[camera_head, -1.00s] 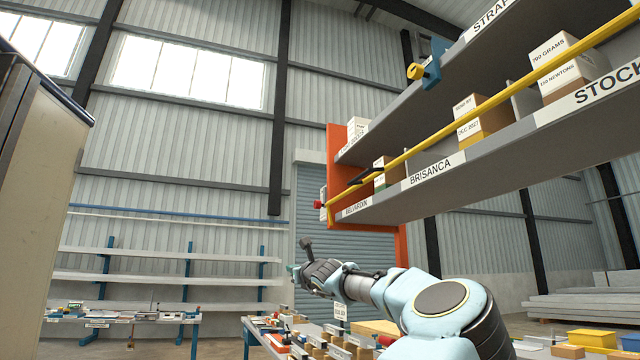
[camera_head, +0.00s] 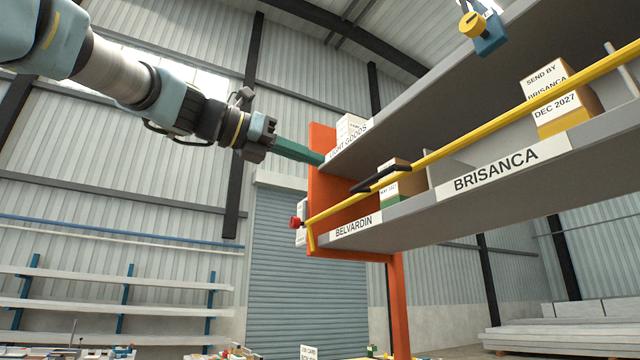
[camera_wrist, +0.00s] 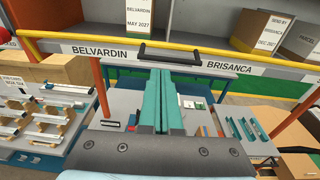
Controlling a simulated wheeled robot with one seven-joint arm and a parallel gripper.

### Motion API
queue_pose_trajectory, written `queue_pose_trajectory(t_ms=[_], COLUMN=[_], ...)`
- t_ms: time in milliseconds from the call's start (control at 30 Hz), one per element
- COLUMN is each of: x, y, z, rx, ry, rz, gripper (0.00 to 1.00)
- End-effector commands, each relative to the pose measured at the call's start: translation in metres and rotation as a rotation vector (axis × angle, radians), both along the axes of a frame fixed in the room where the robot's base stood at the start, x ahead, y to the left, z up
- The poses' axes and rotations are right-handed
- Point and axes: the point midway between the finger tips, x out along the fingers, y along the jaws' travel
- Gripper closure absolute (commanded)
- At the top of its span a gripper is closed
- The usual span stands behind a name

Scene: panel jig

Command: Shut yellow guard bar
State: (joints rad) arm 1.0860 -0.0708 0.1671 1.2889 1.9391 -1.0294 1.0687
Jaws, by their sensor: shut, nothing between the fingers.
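The yellow guard bar (camera_head: 455,142) runs lengthwise in front of the lower shelf's goods, with a bent-down end at the left. It also crosses the top of the wrist view (camera_wrist: 88,40). A black handle (camera_head: 381,179) is fixed on it near its left end; it also shows in the wrist view (camera_wrist: 185,56). My gripper (camera_head: 322,159) is shut and empty, with long green fingers pointing at the orange end post. In the wrist view its fingertips (camera_wrist: 160,73) appear just below the handle; I cannot tell the gap in depth.
The lower shelf (camera_head: 410,212) carries labelled boxes, one marked DEC 2027 (camera_head: 560,103). An orange post (camera_head: 321,180) with a red knob (camera_head: 295,222) stands at its left end. Below lies a cluttered bench (camera_wrist: 45,110).

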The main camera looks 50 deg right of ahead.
Motion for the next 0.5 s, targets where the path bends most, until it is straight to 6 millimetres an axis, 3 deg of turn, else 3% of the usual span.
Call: queue_pose_trajectory(t_ms=[33,167,500], x=[-0.011,-0.018,-0.037], y=[0.002,-0.005,-0.067], z=[0.004,0.005,-0.001], rx=[-0.004,-0.003,0.0], ry=[-0.015,-0.021,-0.018], rz=[-0.02,-0.032,-0.03], gripper=[1.0,1.0,1.0])
